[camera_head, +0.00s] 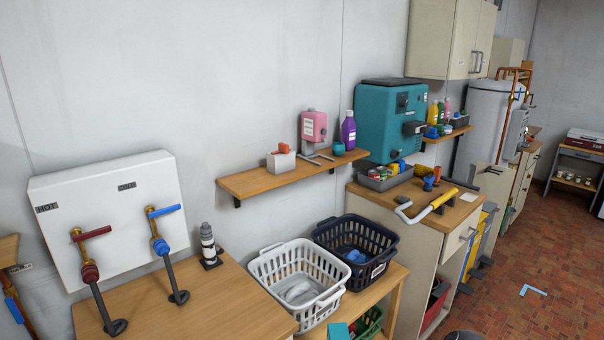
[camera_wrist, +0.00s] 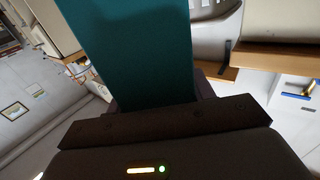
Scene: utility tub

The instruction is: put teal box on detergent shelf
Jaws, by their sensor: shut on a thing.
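A teal box (camera_wrist: 135,45) fills the upper middle of the wrist view. My gripper (camera_wrist: 155,103) is shut on its near end. In the head view a small teal block (camera_head: 338,331) shows at the bottom edge below the white basket; I cannot tell whether it is the held box. My gripper is not clearly seen there. A wooden wall shelf (camera_head: 250,182), which seems to be the detergent shelf, carries a pink dispenser (camera_head: 313,127), a purple bottle (camera_head: 348,131), a white box with an orange thing (camera_head: 281,158) and a teal cup (camera_head: 339,149).
A white basket (camera_head: 283,263) and a dark basket (camera_head: 373,236) stand below the shelf. A large teal wall unit (camera_head: 380,122) is right of it. A grey tray (camera_head: 383,179) and yellow-handled tool (camera_head: 436,204) lie on the cabinet. The shelf's left end is bare.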

